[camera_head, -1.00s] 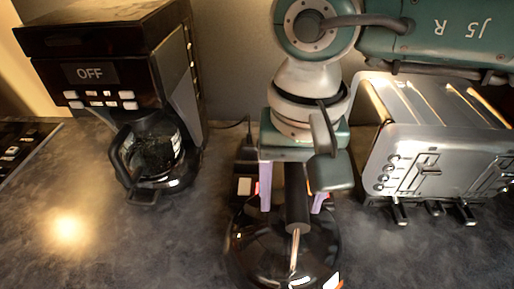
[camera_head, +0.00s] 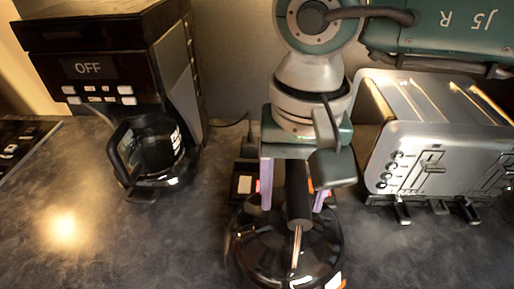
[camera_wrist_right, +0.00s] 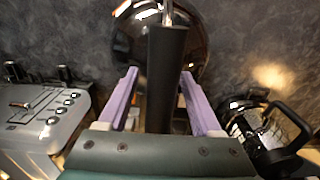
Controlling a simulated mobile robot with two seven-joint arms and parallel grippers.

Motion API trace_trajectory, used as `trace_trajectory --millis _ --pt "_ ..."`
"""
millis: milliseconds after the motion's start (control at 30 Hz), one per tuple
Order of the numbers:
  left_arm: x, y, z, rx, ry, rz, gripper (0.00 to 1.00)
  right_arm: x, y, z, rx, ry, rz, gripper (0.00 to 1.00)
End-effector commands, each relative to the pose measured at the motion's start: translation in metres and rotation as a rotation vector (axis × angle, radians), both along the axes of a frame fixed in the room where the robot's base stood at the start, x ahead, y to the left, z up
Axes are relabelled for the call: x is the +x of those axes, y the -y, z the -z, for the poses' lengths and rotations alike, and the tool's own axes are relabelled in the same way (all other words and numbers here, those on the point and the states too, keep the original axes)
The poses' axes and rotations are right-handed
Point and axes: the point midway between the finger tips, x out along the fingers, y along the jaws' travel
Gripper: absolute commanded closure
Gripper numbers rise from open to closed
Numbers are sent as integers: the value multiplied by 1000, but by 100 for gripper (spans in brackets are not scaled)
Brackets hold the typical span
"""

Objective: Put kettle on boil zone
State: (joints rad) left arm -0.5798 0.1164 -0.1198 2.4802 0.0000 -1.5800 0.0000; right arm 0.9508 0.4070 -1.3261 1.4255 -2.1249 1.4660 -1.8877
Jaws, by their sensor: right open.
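The kettle (camera_head: 290,255) is dark and glossy and stands at the bottom middle of the head view, cut off by the frame edge. Its black handle (camera_head: 298,195) points up toward my right gripper. In the right wrist view the kettle (camera_wrist_right: 190,28) shows at the top, with the handle (camera_wrist_right: 166,80) between the two purple fingers. My right gripper (camera_head: 292,200) is open, its fingers on either side of the handle with visible gaps. A base with small lit switches (camera_head: 244,184) sits just behind the kettle, partly hidden. The boil zone is not clearly identifiable. My left gripper is not in view.
A coffee maker (camera_head: 100,62) with a glass carafe (camera_head: 152,150) stands at the left. A silver toaster (camera_head: 440,140) stands close at the right. A dark cooktop edge (camera_head: 22,145) shows at far left. The counter (camera_head: 90,245) at front left is clear.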

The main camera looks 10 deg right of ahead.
Motion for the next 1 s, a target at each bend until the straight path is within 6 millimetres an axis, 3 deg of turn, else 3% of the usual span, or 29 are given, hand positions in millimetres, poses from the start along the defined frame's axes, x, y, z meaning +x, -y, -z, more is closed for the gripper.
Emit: trace_trajectory --millis 233,800,1000 --pt "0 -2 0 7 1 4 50 0 0 0 0 0 0 35" --pt "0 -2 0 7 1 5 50 0 0 0 0 0 0 99" --pt "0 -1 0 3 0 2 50 0 0 0 0 0 0 100"
